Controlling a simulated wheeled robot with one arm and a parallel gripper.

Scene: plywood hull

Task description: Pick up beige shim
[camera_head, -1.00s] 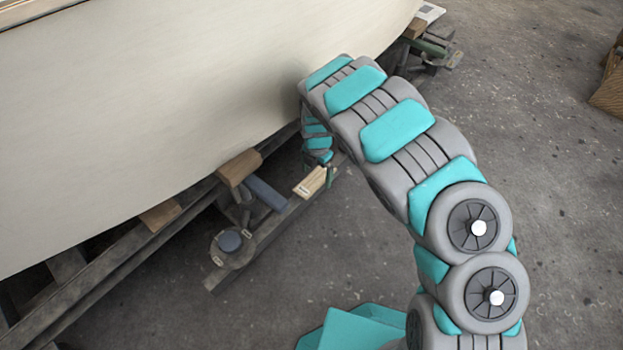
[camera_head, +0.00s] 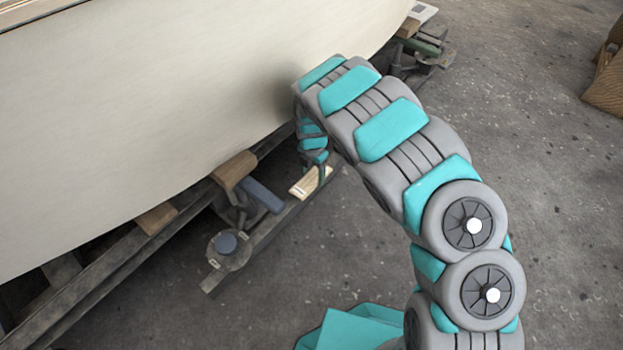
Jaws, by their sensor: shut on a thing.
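The beige shim (camera_head: 308,183) is a small pale wooden piece at the far end of the wooden beam beside the hull. My gripper (camera_head: 321,172) points down at the shim's right part and is shut on it. My arm comes in from the lower right and hides most of the wrist. The fingers are small and partly hidden, and I cannot tell whether the shim touches the beam.
The pale hull (camera_head: 150,110) fills the upper left, close to my arm. A brown wood block (camera_head: 234,170), a blue-grey piece (camera_head: 263,195) and a round-topped metal fitting (camera_head: 228,245) are left of the shim. Clear concrete floor (camera_head: 540,150) lies to the right.

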